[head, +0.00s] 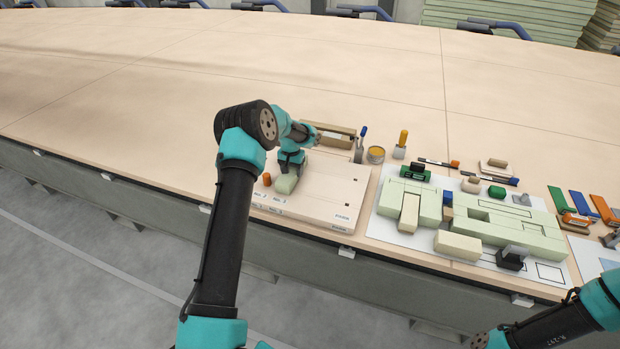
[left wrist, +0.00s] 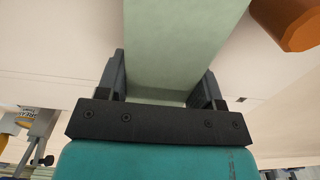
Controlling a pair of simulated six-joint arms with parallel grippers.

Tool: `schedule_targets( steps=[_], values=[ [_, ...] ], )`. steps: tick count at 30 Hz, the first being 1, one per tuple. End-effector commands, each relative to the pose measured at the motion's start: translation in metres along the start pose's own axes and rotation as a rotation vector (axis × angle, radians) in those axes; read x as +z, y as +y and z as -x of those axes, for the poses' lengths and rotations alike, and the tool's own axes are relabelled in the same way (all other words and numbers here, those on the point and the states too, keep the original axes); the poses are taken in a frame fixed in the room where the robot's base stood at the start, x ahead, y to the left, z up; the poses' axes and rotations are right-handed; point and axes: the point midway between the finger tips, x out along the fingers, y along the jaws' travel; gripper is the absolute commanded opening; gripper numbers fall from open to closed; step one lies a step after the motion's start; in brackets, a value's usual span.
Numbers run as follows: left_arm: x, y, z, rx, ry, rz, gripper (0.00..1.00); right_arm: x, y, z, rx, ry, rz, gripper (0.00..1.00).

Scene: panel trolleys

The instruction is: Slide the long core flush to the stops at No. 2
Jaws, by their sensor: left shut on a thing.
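My left gripper (head: 288,170) points down over the pale wooden board (head: 335,205) and is shut on a pale green core (head: 285,184). In the left wrist view the core (left wrist: 180,45) runs away from between the two dark fingers (left wrist: 160,85). The core is low over the board near its left end; I cannot tell whether it touches the board or any stop. An orange peg (head: 267,179) stands just left of the core and also shows in the left wrist view (left wrist: 288,22). Number labels line the board's front edge, too small to read surely. My right gripper is out of view.
An open wooden box (head: 345,128) lies behind the board. A yellow tin (head: 376,155) and a yellow-handled tool (head: 403,139) stand to its right. The table left of the board is clear.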

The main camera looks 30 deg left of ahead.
Motion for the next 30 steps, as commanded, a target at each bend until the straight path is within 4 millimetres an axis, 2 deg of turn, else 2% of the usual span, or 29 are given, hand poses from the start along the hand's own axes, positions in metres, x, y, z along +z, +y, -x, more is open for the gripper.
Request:
schedule_targets(
  steps=[30],
  values=[
    [0.000, -0.032, 0.000, 0.000, 0.000, 0.000, 0.37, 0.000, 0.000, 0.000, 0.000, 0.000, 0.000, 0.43]
  ],
)
